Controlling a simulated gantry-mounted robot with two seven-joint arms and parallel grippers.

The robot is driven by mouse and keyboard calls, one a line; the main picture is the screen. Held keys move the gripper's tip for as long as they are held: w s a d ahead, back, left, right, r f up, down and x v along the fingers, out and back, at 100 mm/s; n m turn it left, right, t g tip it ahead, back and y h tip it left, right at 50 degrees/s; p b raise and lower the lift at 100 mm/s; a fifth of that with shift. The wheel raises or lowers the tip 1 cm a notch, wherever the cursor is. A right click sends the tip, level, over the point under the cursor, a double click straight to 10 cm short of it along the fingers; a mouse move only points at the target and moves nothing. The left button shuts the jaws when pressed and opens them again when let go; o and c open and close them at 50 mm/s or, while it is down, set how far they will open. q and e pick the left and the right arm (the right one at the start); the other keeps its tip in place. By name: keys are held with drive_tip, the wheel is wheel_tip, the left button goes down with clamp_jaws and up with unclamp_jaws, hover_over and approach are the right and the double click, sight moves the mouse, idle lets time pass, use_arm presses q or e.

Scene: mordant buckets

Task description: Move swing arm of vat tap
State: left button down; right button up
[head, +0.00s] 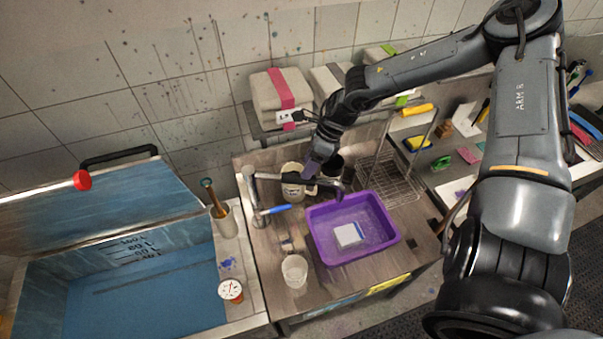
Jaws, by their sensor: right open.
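The vat tap (251,191) is a metal post on the wooden bench, right of the blue vat (130,296). Its swing arm (272,177) reaches right from the post top, toward a dark curved end above the purple tub (384,246). A blue lever (275,210) sticks out from the post. My right gripper (313,170) is open, pointing down close to the swing arm's outer part. I cannot tell whether it touches the arm. The gripper partly hides the jars behind. My left gripper is out of view.
A white block (348,235) lies in the purple tub. A white cup (295,270) stands at the bench front. The vat's lid (95,232) stands raised.

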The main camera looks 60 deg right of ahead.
drive_tip(key=shift+x, duration=2.55)
clamp_jaws()
